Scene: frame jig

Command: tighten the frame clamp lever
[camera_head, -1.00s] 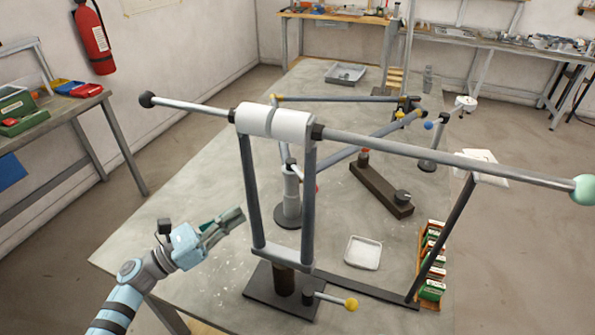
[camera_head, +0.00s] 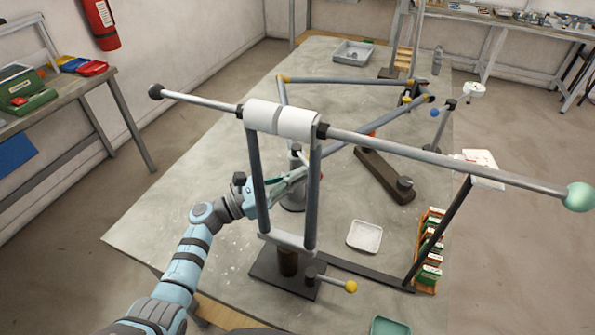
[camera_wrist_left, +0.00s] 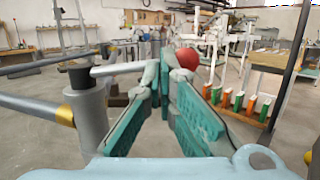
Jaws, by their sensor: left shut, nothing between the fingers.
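A grey post (camera_head: 292,193) stands on the bench behind the upright frame (camera_head: 312,195). In the left wrist view the post has a black cap (camera_wrist_left: 80,74), and a pale lever (camera_wrist_left: 119,68) runs right from it toward a red ball (camera_wrist_left: 187,58). My left gripper (camera_head: 301,173) reaches past the left upright, close to the post. In the wrist view its green-padded fingers (camera_wrist_left: 167,75) come together at the tips, in front of the lever and red ball, holding nothing. Whether they touch the lever is unclear. The head view mostly hides the lever behind frame and gripper.
A long rod with a mint ball (camera_head: 579,197) crosses above the bench. A yellow-knobbed lever (camera_head: 350,287) sticks out from the frame's base. A white tray (camera_head: 365,237) and a rack of green-and-white boxes (camera_head: 431,254) stand to the right.

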